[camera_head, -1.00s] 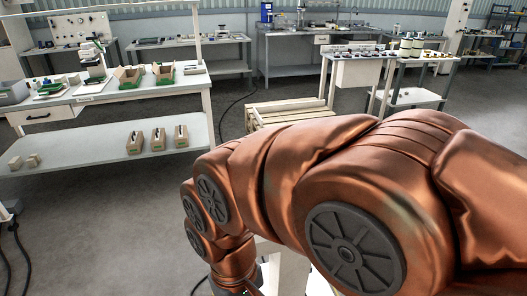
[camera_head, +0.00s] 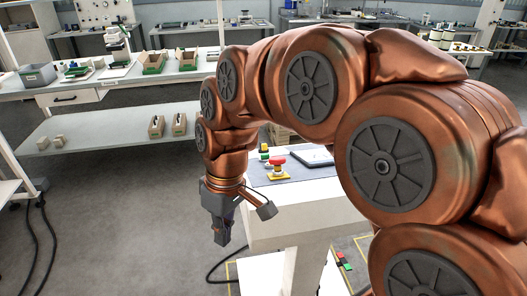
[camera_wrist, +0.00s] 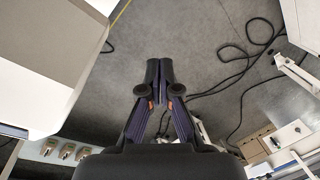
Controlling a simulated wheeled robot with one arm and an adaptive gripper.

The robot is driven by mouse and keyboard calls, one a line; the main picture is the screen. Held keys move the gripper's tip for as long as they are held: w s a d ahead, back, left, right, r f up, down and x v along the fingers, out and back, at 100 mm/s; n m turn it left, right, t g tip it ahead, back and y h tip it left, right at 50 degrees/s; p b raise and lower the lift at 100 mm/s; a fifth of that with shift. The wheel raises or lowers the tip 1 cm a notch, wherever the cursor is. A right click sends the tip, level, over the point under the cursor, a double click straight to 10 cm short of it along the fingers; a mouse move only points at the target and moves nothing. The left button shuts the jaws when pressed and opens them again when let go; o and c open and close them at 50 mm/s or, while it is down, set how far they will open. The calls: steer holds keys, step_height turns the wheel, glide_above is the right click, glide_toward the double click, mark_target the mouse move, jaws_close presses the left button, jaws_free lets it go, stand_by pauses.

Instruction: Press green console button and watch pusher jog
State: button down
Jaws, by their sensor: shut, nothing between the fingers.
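A white console (camera_head: 300,197) stands right of my gripper in the head view, with a grey top mat. On it are a red mushroom button (camera_head: 277,161) on a yellow base and, behind and left of it, a small stack with a green part (camera_head: 264,156). I cannot tell whether that is the green button. My gripper (camera_head: 222,241) is shut and empty, pointing down over the floor, left of the console and apart from it. It also shows shut in the wrist view (camera_wrist: 160,68). I cannot make out a pusher.
A flat tablet-like panel (camera_head: 312,157) lies on the console top. A long workbench (camera_head: 130,78) with bins stands at the left, its lower shelf (camera_head: 100,140) holding boxes. Black cables (camera_wrist: 245,60) lie on the floor. Bare floor (camera_head: 130,230) lies left of my gripper.

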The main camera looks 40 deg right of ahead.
steer(key=w+d+r+n+t+y+p, duration=0.1)
steer(key=w+d+r+n, duration=0.15)
steer(key=w+d, duration=0.45)
steer(key=w+d+r+n+t+y+p, duration=0.15)
steer(key=w+d+r, duration=0.25)
steer(key=w, duration=0.7)
steer(key=w+d+n+t, duration=0.1)
steer(key=w+d, duration=0.2)
steer(key=d, duration=0.5)
steer(key=w+d+r+n+t+p, duration=0.1)
steer(key=w+d, duration=0.2)
steer(key=d, duration=0.6)
steer(key=shift+w+r+n+t, duration=0.15)
steer(key=shift+w+n+t, duration=0.1)
steer(key=shift+n+t, duration=0.1)
steer(key=shift+h, duration=0.25)
steer(key=p, duration=0.2)
glide_above(265, 156)
steer(key=w+d, duration=0.2)
steer(key=w, duration=0.1)
steer(key=shift+f, duration=2.75)
steer(key=shift+s+f+b, duration=0.2)
steer(key=shift+f+b, duration=0.55)
steer(key=shift+b, duration=0.35)
steer(key=shift+s+a+f+b, duration=0.3)
steer(key=shift+f+b, duration=0.25)
steer(key=shift+b, duration=0.15)
